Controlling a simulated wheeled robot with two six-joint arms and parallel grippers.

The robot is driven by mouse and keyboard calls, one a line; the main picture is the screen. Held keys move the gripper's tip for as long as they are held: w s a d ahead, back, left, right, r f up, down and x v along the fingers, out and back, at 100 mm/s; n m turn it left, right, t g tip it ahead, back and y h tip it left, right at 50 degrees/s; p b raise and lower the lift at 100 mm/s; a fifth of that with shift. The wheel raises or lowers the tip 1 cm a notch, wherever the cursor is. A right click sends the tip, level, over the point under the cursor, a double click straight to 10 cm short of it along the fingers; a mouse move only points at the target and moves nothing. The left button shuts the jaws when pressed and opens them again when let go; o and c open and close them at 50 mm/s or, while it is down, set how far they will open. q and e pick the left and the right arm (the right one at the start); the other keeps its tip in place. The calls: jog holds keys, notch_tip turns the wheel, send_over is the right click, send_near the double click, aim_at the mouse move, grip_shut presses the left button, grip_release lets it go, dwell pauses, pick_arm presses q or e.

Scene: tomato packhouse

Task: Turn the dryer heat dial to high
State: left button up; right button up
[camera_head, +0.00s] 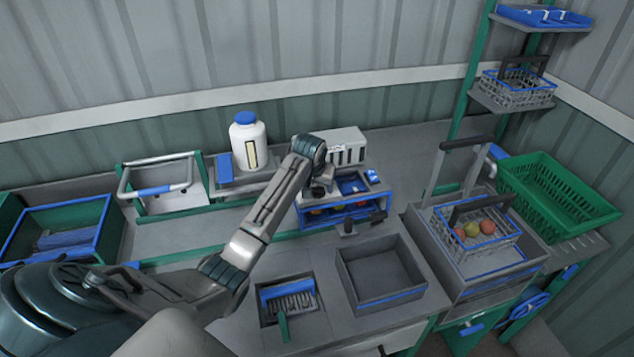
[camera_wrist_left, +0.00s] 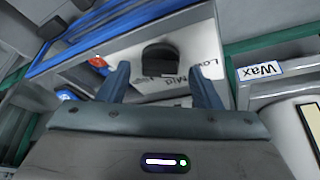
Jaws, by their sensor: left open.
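The heat dial (camera_wrist_left: 160,57) is a black round knob on a pale panel in the left wrist view, with "Low" and "Mid" lettered beside it. A high mark is not readable, and I cannot tell which mark the dial points to. My left gripper (camera_wrist_left: 162,88) is open, with one finger on each side just short of the dial; contact is not clear. In the head view my left gripper (camera_head: 318,190) is at the front of the grey-white slotted dryer unit (camera_head: 345,148), and the arm hides the dial. My right gripper is not in view.
A white jug with a blue cap (camera_head: 248,145) stands left of the dryer. A blue-edged rack (camera_head: 338,222) with fruit sits just below the gripper. An empty grey tray (camera_head: 380,278) and a wire basket (camera_head: 492,252) with tomatoes are to the right. A "Wax" label (camera_wrist_left: 262,70) is near the panel.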

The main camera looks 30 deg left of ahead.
pick_arm(q)
jog(key=shift+f, duration=0.15)
jog(key=shift+c, duration=0.5)
jog(key=c, duration=0.9)
